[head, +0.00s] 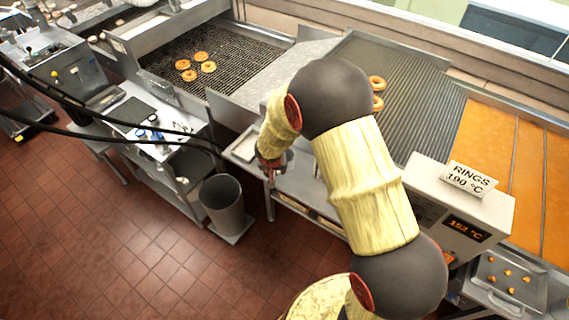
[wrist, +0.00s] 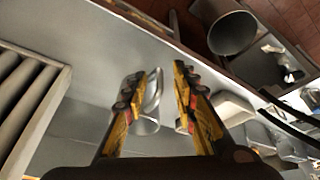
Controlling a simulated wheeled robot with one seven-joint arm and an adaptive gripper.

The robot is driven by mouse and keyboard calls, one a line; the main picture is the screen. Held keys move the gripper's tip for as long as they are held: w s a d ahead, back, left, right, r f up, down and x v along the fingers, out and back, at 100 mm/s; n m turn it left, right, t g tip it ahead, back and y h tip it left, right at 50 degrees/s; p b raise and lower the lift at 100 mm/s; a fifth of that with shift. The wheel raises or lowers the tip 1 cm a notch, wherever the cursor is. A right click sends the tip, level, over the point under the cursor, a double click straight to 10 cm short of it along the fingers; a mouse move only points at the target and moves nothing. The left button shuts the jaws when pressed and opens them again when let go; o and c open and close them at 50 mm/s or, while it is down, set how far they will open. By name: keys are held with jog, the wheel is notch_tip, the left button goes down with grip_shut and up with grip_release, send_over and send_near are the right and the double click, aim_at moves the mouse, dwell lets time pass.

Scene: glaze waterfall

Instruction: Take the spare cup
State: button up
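A shiny metal cup (wrist: 153,98) shows in the wrist view on the pale metal counter (wrist: 85,40). It is partly behind the left finger of my gripper (wrist: 158,74). The two yellow and black fingers are spread apart, with the cup showing in the gap nearer the left finger. I cannot tell whether a finger touches it. In the head view my gripper (head: 270,164) is low over the narrow counter beside the fryer line. The cup cannot be made out there.
A pale shallow tray (wrist: 232,108) lies right of the fingers. A grey bin (head: 223,202) stands on the floor below the counter edge. Doughnuts (head: 186,64) rest on a wire rack.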

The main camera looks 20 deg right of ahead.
jog(key=c, duration=0.3)
jog(key=c, duration=0.4)
grip_shut()
